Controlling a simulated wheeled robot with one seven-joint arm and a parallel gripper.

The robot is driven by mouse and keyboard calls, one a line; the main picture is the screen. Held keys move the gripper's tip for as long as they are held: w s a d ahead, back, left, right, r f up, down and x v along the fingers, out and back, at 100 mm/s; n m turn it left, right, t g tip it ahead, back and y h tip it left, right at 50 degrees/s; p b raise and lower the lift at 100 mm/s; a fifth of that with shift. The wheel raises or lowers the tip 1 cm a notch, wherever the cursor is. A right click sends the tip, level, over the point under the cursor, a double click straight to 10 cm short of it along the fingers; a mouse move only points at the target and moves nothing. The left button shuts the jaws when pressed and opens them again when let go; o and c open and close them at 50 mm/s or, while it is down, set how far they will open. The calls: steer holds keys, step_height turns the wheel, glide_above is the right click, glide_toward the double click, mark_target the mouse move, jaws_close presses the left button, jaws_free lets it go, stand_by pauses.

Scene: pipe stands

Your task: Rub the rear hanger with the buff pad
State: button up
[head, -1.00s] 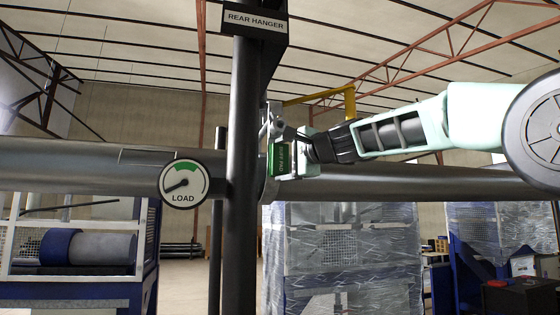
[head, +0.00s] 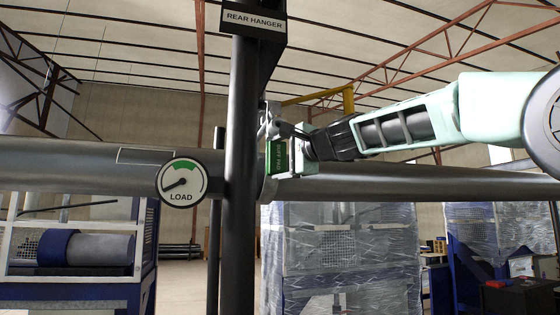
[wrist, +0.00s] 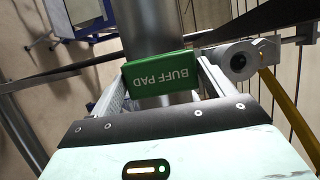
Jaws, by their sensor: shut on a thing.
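The "REAR HANGER" sign (head: 254,20) is at the top of a dark vertical post (head: 241,150) in the head view. Behind the post, a grey metal fitting (head: 266,116) stands above the large horizontal pipe (head: 400,183). My gripper (head: 284,160) is shut on the green buff pad (head: 277,157), just right of the post and at the pipe. The pad (wrist: 160,73) shows between both fingers in the wrist view, lying across the pipe (wrist: 152,30). A grey clamp with a round hole (wrist: 238,62) is close to its right. Whether pad and hanger touch is unclear.
A round LOAD gauge (head: 181,182) is left of the post, in front of the pipe. A caged blue machine (head: 75,250) stands lower left. Plastic-wrapped crates (head: 340,250) stand below the pipe at right. A dark bar (wrist: 270,18) crosses the wrist view.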

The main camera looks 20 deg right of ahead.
steer(key=s+b, duration=0.1)
steer(key=s, duration=0.6)
steer(key=shift+s, duration=0.15)
steer(key=o, duration=0.4)
steer(key=c, duration=0.4)
steer(key=shift+w+p, duration=0.85)
steer(key=shift+w, duration=3.7)
steer(key=shift+s, duration=0.1)
